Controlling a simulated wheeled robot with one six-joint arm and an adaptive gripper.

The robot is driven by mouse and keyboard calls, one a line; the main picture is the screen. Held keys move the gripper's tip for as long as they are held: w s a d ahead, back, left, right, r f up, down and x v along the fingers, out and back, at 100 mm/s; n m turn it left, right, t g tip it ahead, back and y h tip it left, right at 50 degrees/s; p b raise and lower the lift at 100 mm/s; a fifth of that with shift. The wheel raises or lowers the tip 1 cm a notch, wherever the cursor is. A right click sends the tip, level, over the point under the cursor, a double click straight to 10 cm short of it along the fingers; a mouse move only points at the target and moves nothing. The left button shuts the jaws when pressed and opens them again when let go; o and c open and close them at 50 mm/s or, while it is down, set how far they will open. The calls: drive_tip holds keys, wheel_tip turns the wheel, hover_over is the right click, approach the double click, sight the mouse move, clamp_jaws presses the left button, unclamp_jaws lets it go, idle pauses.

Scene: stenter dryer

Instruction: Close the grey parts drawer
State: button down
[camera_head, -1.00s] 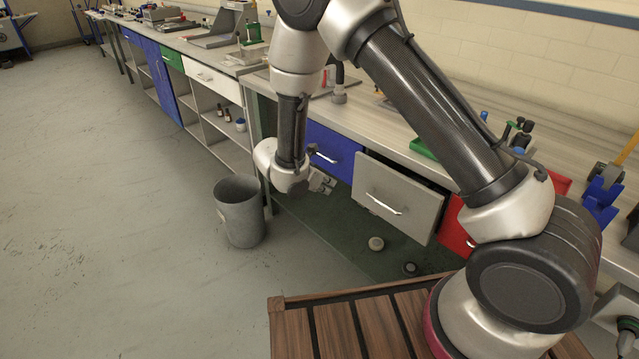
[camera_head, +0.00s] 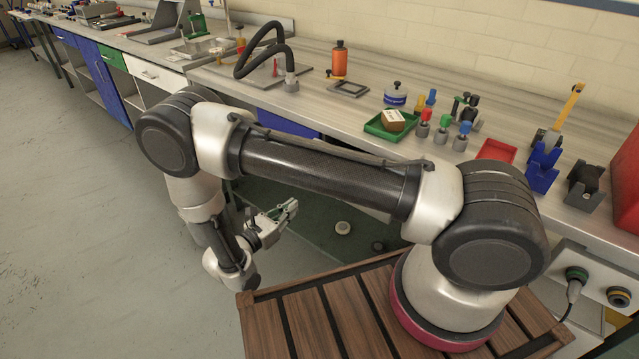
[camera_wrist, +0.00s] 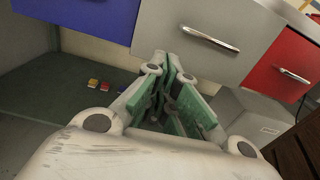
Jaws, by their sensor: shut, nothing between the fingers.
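In the wrist view the grey drawer (camera_wrist: 192,52) fills the upper middle, with a silver bar handle (camera_wrist: 210,38). Its front stands forward of the neighbouring fronts, so it looks open. How far is hard to judge, since my arm hides it in the head view. My gripper (camera_wrist: 172,60) is shut and empty, its green-padded fingers pointing at the lower left part of the grey front. I cannot tell whether the tips touch it. In the head view my gripper (camera_head: 288,210) is low in front of the bench, left of my base.
A blue drawer (camera_wrist: 90,14) is left of the grey one and a red drawer (camera_wrist: 283,66) is right. Small coloured pieces (camera_wrist: 105,86) lie below. The bench top (camera_head: 330,110) carries a green tray (camera_head: 385,130) and an orange bottle (camera_head: 339,60).

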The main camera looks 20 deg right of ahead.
drive_tip(key=x, duration=1.4)
drive_tip(key=shift+r, duration=0.55)
drive_tip(key=shift+w+m, duration=0.1)
drive_tip(key=shift+m, duration=0.2)
drive_tip(key=x, duration=0.5)
drive_tip(key=shift+w+r, duration=0.1)
drive_tip(key=shift+r, duration=0.1)
